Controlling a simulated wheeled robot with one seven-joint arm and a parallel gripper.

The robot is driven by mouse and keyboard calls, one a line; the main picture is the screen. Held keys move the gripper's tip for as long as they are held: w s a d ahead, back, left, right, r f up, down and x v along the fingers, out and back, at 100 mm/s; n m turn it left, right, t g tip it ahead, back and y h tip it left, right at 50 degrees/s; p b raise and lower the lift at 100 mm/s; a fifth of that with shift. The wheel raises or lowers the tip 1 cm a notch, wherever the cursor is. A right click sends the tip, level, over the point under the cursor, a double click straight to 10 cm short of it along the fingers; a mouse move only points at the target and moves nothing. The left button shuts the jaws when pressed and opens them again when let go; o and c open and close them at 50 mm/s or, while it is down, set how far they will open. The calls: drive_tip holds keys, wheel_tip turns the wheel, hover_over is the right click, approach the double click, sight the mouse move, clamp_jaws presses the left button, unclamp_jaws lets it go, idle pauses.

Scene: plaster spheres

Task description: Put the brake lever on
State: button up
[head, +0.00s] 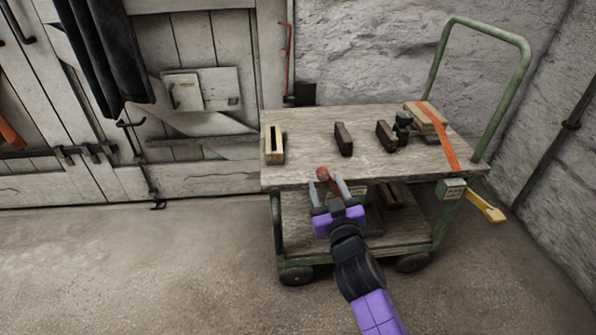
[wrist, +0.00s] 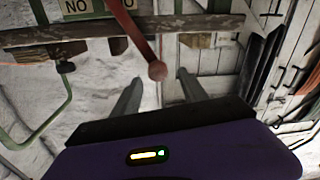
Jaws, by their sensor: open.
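The brake lever is a red arm (wrist: 137,32) with a round red knob (head: 322,174) at the front edge of the trolley. In the wrist view, which is upside down, it runs from a green-framed plate (wrist: 78,8) to its knob (wrist: 157,70). The plate's lettering reads ON when turned over; a second word is mostly hidden behind the lever. The lever leans toward that second word, left in the head view. My gripper (head: 327,182) is open, with its fingers (wrist: 159,76) on either side of the knob. I cannot tell whether they touch it.
The trolley's wooden top (head: 310,125) carries several wooden blocks and an orange strap (head: 445,148). A yellow handle (head: 485,207) sticks out at right below a green box (head: 451,189). A green push rail (head: 525,60) rises at right. The floor in front is clear.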

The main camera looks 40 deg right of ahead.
sight(319, 169)
drive_tip(key=shift+d+f, duration=0.2)
drive_tip(key=shift+w+d+m, duration=0.1)
drive_tip(key=shift+w+m, duration=0.2)
drive_tip(key=x, duration=0.7)
drive_tip(key=shift+s, duration=0.1)
clamp_jaws()
drive_tip(key=shift+f, duration=0.1)
idle(0.9)
